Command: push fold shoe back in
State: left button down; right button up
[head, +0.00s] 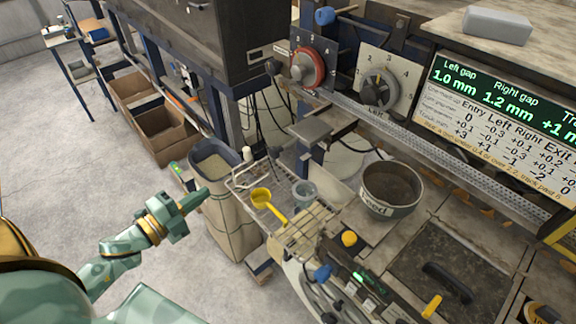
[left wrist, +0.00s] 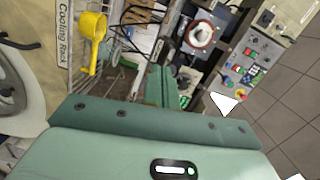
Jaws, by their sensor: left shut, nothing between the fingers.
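My left gripper (head: 203,195) is shut and empty in the head view. It is in the open air left of the machine, in front of the tall tan bin (head: 226,215). In the left wrist view its closed green fingers (left wrist: 160,84) point away over the machine area. I cannot tell for sure which part is the fold shoe. A small grey plate (head: 310,130) juts out from the machine below the dials and may be it. The gripper is well apart from that plate. My right gripper is not in view.
A red dial (head: 308,68) and a grey dial (head: 379,88) sit above. Floor at left is clear.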

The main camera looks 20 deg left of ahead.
pick_arm(q)
jog(key=d+r+m+h, duration=0.3)
jog(key=d, duration=0.1)
jog(key=p, duration=0.3)
send_near(298, 137)
jog(key=s+a+f, duration=0.1)
jog(key=shift+f, duration=0.1)
jog(key=shift+s, duration=0.1)
jog(key=b+x, duration=0.1)
jog(key=x, duration=0.7)
jog(key=b+x, duration=0.1)
jog(key=x, duration=0.3)
jog(key=shift+w+a+f+b, duration=0.2)
jog(key=shift+w+f+b, duration=0.15)
jog(key=shift+w+f, duration=0.05)
jog(key=shift+r+y, duration=0.3)
